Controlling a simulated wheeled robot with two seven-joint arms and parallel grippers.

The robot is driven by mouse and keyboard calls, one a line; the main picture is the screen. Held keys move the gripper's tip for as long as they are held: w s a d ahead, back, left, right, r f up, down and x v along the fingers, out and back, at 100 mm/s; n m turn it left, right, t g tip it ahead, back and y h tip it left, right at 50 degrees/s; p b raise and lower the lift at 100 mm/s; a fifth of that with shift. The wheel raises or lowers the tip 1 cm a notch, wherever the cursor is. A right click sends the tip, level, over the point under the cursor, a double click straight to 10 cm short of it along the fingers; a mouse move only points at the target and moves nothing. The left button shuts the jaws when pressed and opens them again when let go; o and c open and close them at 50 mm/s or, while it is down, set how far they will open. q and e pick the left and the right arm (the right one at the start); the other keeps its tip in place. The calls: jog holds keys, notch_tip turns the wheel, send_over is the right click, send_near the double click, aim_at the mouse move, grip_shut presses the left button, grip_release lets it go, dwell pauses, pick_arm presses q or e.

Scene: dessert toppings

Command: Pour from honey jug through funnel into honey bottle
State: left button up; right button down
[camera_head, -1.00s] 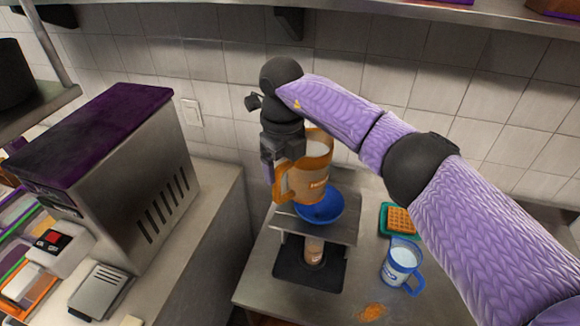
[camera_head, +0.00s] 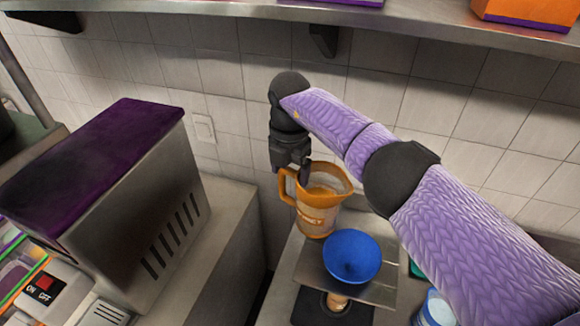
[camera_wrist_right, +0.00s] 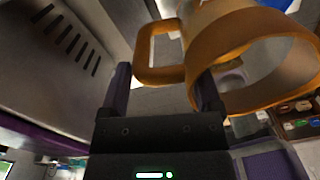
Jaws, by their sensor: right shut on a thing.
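The honey jug (camera_head: 318,219) is orange with a "HONEY" label and is roughly upright in the head view. My right gripper (camera_head: 300,174) is shut on its handle, at the jug's left side. The jug's orange handle (camera_wrist_right: 150,68) also shows between the fingers in the right wrist view. The blue funnel (camera_head: 352,257) sits on a metal stand, in front and right of the jug. The honey bottle (camera_head: 337,301) stands below the funnel, mostly hidden by it and the stand. I cannot see how much honey is inside. My left gripper is not in view.
The metal stand (camera_head: 384,292) surrounds the funnel. A white-and-blue mug (camera_head: 436,308) is at the lower right, partly cut off. A large machine with a purple top (camera_head: 95,150) stands left. A tiled wall is behind, with a shelf (camera_head: 440,22) above.

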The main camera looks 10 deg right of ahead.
jog(key=shift+r, duration=0.2)
jog(key=p, duration=0.1)
jog(key=s+p, duration=0.1)
jog(key=shift+d+r+t+y+p, duration=0.15)
jog(key=shift+t+y+p, duration=0.15)
jog(key=shift+p, duration=0.1)
jog(key=shift+d+t+y+p, duration=0.15)
jog(key=shift+t+y+p, duration=0.15)
jog(key=shift+p, duration=0.75)
jog(key=shift+s+d+t+y+p, duration=0.35)
jog(key=shift+t+y+p, duration=0.25)
jog(key=shift+p, duration=0.45)
jog(key=shift+a, duration=0.1)
